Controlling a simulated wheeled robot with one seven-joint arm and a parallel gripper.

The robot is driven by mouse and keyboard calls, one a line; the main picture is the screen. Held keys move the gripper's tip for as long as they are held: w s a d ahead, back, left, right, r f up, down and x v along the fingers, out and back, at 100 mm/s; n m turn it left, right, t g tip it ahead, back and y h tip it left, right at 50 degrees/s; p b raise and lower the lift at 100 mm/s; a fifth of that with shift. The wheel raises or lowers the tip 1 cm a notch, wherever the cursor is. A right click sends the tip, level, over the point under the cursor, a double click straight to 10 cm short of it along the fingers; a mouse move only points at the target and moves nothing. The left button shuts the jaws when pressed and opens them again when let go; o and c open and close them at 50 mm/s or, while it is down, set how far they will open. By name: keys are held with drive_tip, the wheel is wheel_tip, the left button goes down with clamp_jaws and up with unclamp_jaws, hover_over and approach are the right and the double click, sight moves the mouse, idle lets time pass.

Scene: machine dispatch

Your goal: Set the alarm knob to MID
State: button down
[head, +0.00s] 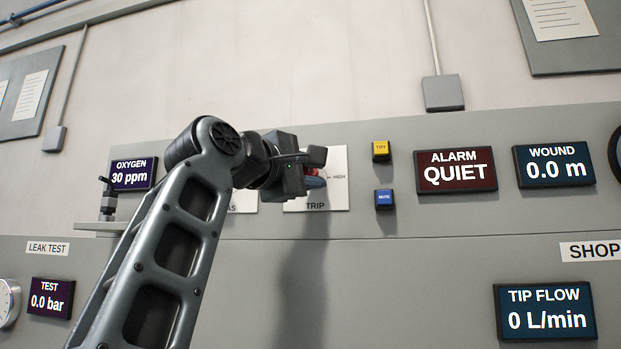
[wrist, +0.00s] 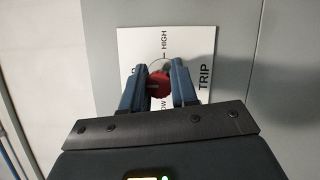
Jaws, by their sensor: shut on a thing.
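The red knob (wrist: 160,84) sits on a white plate (wrist: 207,45) marked TRIP, with HIGH and LOW labels. Another label on the plate is mostly hidden by a finger. My gripper (wrist: 159,83) is shut on the knob, with one blue finger on each side of it. In the head view my gripper (head: 312,179) is at the TRIP plate (head: 338,195) and covers most of it; a bit of red shows at the fingers. I cannot clearly tell which label the knob's mark points at. The alarm display (head: 456,172) reads QUIET.
Right of the plate are a yellow button (head: 381,150) and a blue MUTE button (head: 384,198). A second white plate (head: 243,202) is partly hidden behind my arm. A small fixture (head: 107,205) stands on a ledge at left. The panel below the TRIP plate is clear.

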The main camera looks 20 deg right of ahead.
idle(0.4)
drive_tip(key=c, duration=0.9)
unclamp_jaws()
